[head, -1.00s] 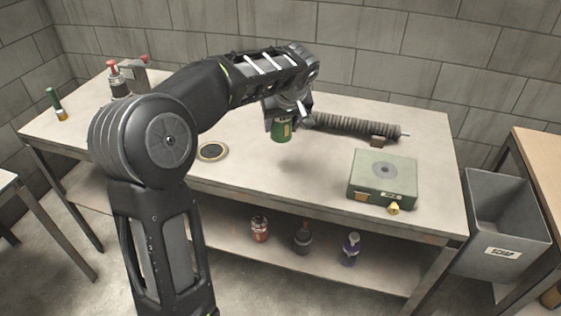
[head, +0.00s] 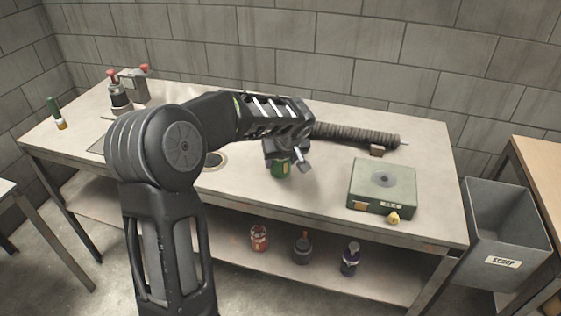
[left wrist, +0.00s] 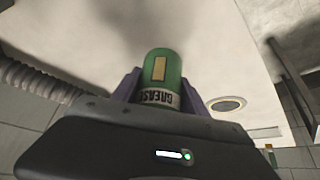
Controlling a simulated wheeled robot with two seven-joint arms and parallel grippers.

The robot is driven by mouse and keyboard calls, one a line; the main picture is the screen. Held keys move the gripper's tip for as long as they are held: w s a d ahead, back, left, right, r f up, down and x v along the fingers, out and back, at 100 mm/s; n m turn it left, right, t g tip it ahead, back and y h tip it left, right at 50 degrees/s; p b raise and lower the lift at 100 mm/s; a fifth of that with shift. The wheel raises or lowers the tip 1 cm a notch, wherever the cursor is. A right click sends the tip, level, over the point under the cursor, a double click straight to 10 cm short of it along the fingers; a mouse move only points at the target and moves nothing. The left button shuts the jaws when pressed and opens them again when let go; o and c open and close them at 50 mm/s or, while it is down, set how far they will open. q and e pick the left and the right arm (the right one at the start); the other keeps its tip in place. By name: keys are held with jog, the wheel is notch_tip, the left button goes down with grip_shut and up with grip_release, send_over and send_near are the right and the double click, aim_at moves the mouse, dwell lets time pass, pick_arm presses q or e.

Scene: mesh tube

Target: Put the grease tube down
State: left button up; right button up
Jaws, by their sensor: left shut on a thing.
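The grease tube (head: 281,170) is a green cylinder with a yellow patch, held under my left gripper (head: 287,155) over the middle of the bench. In the left wrist view the tube (left wrist: 163,80) shows its white GREASE band, upside down in the picture. The purple fingers of my left gripper (left wrist: 163,88) are shut on it from both sides. The bench top (head: 315,192) is close below the tube; I cannot tell whether they touch. My right gripper is not in view.
A green box (head: 382,187) stands to the right, and a dark ribbed tube (head: 355,134) lies behind. A round disc (head: 214,160) lies left of the gripper, partly hidden by my arm. A grey SCRAP bin (head: 503,235) stands right of the bench. Bench space in front of the tube is clear.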

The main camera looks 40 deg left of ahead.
pick_arm(q)
jog(key=shift+f, duration=0.25)
jog(key=shift+f, duration=0.15)
jog(key=o, duration=1.5)
jog(key=shift+r, duration=0.3)
jog(key=v, duration=1.1)
jog(key=shift+s+d+r, duration=0.2)
jog(key=shift+r, duration=0.1)
